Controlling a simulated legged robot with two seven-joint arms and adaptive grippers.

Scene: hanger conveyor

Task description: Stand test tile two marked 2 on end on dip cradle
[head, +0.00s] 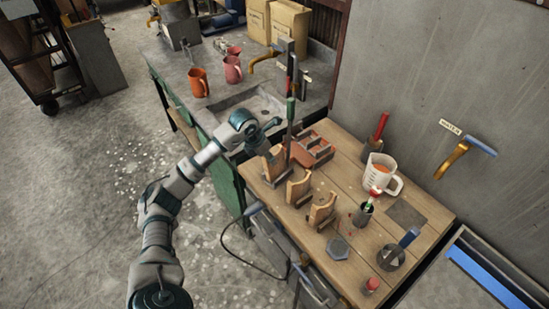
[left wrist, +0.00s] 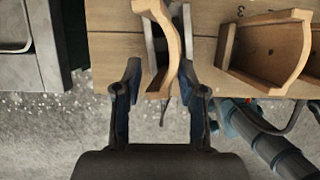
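My left gripper (head: 268,140) is at the left end of the wooden bench, over the leftmost wooden cradle (head: 273,167). In the left wrist view its two fingers (left wrist: 162,85) stand apart, one on each side of a curved wooden piece (left wrist: 172,50), with no clear grip on it. Grey strips beside that piece are hard to make out. A second cradle (head: 298,190) and a third cradle (head: 322,211) stand in a row to the right. Reddish tile-like pieces (head: 312,148) lie in a holder behind the cradles. I cannot read a 2 on any tile. My right gripper is not in view.
A sink (head: 250,105) lies behind. A tall thin post (head: 291,125) stands close to the gripper.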

